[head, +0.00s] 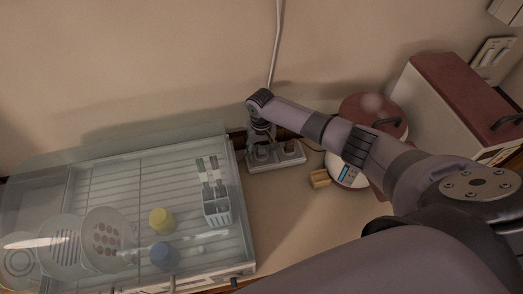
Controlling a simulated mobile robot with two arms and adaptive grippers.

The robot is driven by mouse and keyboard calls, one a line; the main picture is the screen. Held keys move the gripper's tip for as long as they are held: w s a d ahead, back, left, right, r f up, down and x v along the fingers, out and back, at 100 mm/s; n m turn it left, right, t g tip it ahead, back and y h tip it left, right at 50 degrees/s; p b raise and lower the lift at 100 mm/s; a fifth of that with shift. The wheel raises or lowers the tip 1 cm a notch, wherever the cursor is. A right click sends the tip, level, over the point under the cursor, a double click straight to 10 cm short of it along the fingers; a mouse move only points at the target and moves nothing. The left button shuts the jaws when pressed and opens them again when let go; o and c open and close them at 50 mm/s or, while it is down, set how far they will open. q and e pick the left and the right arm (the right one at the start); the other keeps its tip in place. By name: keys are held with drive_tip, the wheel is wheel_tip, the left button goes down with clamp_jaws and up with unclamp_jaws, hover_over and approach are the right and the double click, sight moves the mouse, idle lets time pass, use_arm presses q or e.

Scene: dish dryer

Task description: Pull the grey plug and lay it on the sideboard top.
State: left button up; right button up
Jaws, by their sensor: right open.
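A power strip (286,158) lies on the sideboard top (272,222) against the wall, right of the dish dryer. My right gripper (262,152) points down over the left end of the strip, and its fingertips are small and dark there. I cannot make out a grey plug for certain, as the gripper covers that end of the strip. My left gripper is not in view.
The dish dryer (238,222) with a clear cover, plates and cups fills the left. The front middle of the top is bare.

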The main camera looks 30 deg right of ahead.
sight(262, 148)
drive_tip(key=shift+p, duration=0.3)
idle(0.5)
clamp_jaws()
idle(0.5)
drive_tip(key=shift+r, duration=0.15)
drive_tip(key=shift+r+p, duration=1.5)
drive_tip(key=shift+p, duration=0.15)
drive_tip(key=shift+r+p, duration=0.85)
drive_tip(key=shift+r, duration=0.5)
